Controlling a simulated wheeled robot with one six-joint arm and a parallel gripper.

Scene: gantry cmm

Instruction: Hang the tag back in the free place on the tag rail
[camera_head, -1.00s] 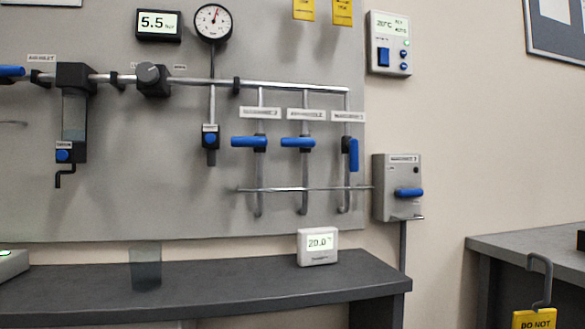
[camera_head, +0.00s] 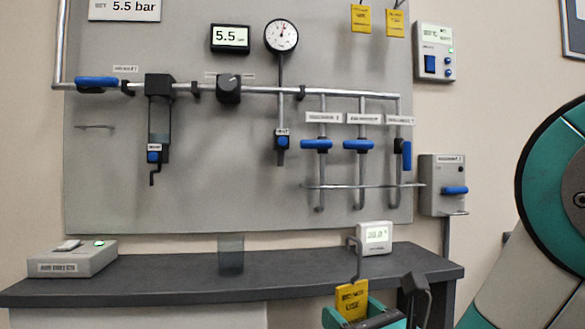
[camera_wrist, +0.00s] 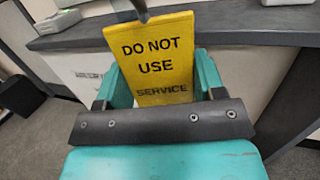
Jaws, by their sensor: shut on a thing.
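My gripper (camera_head: 358,315) is shut on a yellow tag (camera_head: 352,300) with a grey hook (camera_head: 357,255) rising from its top. It is low in the head view, in front of the bench. In the wrist view the tag (camera_wrist: 155,58) stands upright between the teal fingers and reads "DO NOT USE SERVICE"; the upper end of its hook is cut off. Two similar yellow tags, one on the left (camera_head: 361,18) and one on the right (camera_head: 395,23), hang high on the wall panel. The tag rail and its free place are not clearly visible; the picture's top edge cuts that area.
A grey panel (camera_head: 110,200) carries pipes, a gauge (camera_head: 281,36) and several blue-handled valves. The dark bench (camera_head: 180,285) below holds a white display (camera_head: 374,238), a clear cup (camera_head: 231,255) and a grey box (camera_head: 72,260). A switch box (camera_head: 441,185) is right of the panel.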

